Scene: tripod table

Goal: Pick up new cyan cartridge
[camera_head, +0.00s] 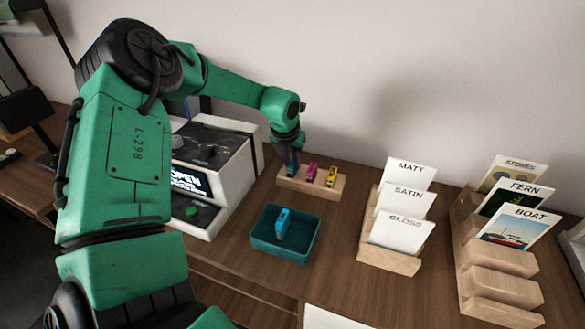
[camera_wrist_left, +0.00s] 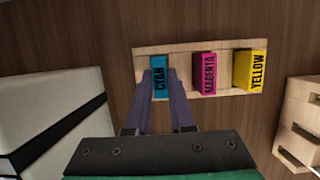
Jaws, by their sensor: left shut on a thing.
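In the head view the left gripper (camera_head: 293,161) reaches down at the left end of the rack (camera_head: 318,187) and mostly hides the cartridge. Another cyan cartridge (camera_head: 282,224) lies in a teal tray (camera_head: 262,250) in front of the rack. My right gripper is not in view.
A magenta cartridge (camera_wrist_left: 205,74) and a yellow cartridge (camera_wrist_left: 250,70) stand close by in the same rack. A white and black printer (camera_head: 232,165) is left of the rack. Wooden holders with paper cards (camera_head: 400,205) and picture cards (camera_head: 517,228) stand to the right.

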